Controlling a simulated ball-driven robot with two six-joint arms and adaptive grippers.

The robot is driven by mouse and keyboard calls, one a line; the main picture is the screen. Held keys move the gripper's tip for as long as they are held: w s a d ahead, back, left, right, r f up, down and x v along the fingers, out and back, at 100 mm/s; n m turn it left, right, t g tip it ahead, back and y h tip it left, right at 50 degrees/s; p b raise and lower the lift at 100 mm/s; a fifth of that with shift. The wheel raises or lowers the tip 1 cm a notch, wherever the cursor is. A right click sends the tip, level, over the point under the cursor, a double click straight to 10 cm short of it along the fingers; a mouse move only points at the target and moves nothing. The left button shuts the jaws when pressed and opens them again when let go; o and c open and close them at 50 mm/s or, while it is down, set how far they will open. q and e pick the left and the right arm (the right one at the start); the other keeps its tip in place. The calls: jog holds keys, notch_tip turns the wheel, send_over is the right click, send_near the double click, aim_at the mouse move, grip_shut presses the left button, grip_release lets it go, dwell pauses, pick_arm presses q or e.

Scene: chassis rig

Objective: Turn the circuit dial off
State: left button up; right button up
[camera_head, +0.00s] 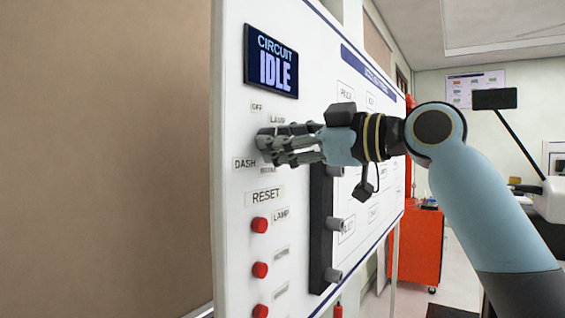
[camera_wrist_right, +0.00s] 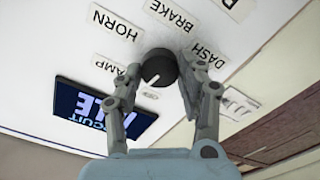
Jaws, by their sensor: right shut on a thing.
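The circuit dial (camera_wrist_right: 158,68) is a dark round knob with a white pointer mark, on the white panel (camera_wrist_right: 60,45). In the right wrist view the mark points down and slightly left, toward a small label (camera_wrist_right: 150,95) that I cannot read there. My right gripper (camera_wrist_right: 159,80) is shut on the dial, one finger on each side. In the head view the right gripper (camera_head: 268,146) reaches the panel from the right, and its fingers largely hide the dial. The display (camera_head: 271,62) above reads CIRCUIT IDLE. An OFF label (camera_head: 257,107) shows above the fingers. My left gripper is not in view.
Labels HORN (camera_wrist_right: 115,24), BRAKE (camera_wrist_right: 171,14) and DASH (camera_wrist_right: 208,54) surround the dial. Red buttons (camera_head: 260,225) run down the panel below the RESET label (camera_head: 265,195). A dark strip (camera_head: 320,230) with grey knobs stands right of them. A red cabinet (camera_head: 415,245) is behind.

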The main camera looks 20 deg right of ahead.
jog(key=shift+n+b, duration=1)
jog(key=shift+n, duration=0.2)
jog(key=o, duration=1.1)
jog(key=shift+o, duration=0.2)
jog(key=v, duration=1.2)
